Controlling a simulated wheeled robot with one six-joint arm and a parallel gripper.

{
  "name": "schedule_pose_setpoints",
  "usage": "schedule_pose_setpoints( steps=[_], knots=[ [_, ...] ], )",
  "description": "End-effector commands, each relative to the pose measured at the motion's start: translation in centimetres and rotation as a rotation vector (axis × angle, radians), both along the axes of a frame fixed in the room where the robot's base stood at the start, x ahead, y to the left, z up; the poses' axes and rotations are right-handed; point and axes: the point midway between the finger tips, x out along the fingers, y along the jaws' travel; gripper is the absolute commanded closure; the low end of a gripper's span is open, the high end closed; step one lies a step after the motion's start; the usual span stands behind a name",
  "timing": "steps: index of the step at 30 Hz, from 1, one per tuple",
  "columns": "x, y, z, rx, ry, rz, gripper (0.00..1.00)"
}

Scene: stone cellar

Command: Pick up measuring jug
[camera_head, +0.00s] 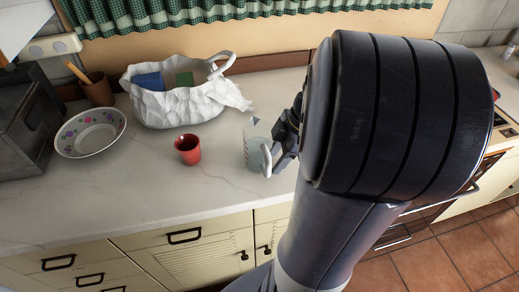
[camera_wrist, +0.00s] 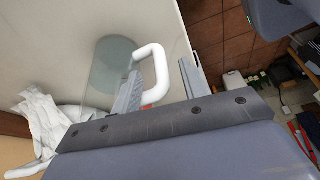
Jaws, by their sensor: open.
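The measuring jug (camera_head: 254,150) is clear, with a white handle, and stands upright on the pale counter (camera_head: 150,200). In the head view my gripper (camera_head: 276,148) is at its right side, by the handle, partly hidden by my arm. In the wrist view the jug (camera_wrist: 112,62) lies beyond the fingers. My gripper (camera_wrist: 159,70) is open there, and the outer bar of the white handle (camera_wrist: 162,75) shows between the two fingers. The left finger overlaps the handle's opening in the picture. I cannot tell whether either finger touches the handle.
A red cup (camera_head: 188,150) stands left of the jug. A crumpled white bag (camera_head: 185,108) with blue and green items is behind. A floral bowl (camera_head: 90,133) and a brown cup (camera_head: 97,90) are at the left. The front counter is clear.

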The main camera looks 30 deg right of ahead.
Motion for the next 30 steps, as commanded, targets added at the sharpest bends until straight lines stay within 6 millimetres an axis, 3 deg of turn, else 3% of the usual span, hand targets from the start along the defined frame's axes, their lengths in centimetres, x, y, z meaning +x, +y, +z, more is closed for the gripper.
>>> schedule_pose_setpoints(
  steps=[7, 16, 30],
  knots=[
    [0.5, 1.2, -3.0, 0.002, 0.003, 0.002, 0.58],
    [0.6, 1.3, -3.4, 0.0, 0.0, 0.0, 0.59],
    [0.6, 1.3, -3.3, 0.0, 0.0, 0.0, 0.98]
  ],
)
